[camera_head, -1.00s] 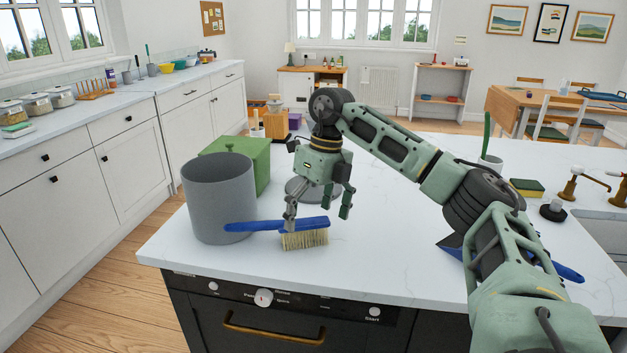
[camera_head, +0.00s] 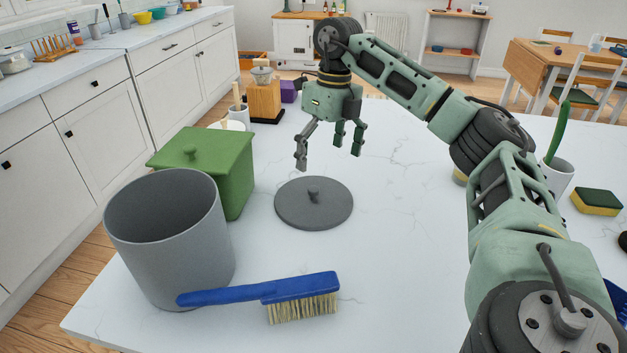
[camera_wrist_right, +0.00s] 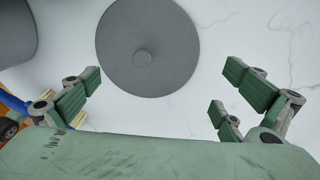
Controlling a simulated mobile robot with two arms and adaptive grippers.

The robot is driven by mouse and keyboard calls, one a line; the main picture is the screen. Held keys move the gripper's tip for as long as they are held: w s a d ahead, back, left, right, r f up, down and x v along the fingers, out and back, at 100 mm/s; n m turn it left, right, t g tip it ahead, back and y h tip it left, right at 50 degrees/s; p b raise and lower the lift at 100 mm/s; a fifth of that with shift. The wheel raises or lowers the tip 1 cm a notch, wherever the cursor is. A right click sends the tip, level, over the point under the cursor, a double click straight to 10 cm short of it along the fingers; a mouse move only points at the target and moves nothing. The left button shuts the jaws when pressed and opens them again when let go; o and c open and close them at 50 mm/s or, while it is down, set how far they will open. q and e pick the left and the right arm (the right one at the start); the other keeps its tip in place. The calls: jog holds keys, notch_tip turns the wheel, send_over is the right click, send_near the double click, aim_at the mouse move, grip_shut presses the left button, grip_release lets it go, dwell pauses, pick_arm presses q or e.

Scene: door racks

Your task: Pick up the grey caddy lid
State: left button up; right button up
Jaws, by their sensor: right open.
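The grey caddy lid (camera_head: 313,205) is a round flat disc with a small knob, lying on the white worktop. It also shows whole in the right wrist view (camera_wrist_right: 147,45), beyond the fingers. My right gripper (camera_head: 328,155) is open and empty, with its fingers pointing down, above the worktop and behind the lid in the head view. It is not touching the lid. The grey caddy (camera_head: 170,235) stands open and upright to the left of the lid. My left gripper is not in view.
A green lidded box (camera_head: 205,165) stands behind the caddy. A blue brush (camera_head: 270,293) lies in front of the lid, close to the caddy. A wooden grinder-like item (camera_head: 264,100) stands at the back. The worktop right of the lid is clear up to my arm.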

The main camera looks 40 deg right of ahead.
aim_at(324, 192)
jog(key=shift+w+d, duration=0.15)
notch_tip(324, 192, down, 2)
jog(key=shift+f, duration=0.1)
jog(key=f, duration=0.5)
jog(key=shift+s+a+p, duration=0.2)
jog(key=shift+s+p, duration=0.05)
jog(key=shift+p, duration=0.1)
jog(key=shift+f, duration=0.1)
jog(key=c, duration=0.6)
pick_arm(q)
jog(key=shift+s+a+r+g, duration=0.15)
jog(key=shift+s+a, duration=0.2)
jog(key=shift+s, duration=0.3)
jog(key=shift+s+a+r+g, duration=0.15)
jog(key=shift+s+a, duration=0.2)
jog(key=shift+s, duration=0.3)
pick_arm(e)
jog(key=c, duration=0.4)
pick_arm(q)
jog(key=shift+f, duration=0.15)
pick_arm(e)
jog(key=shift+c, duration=0.2)
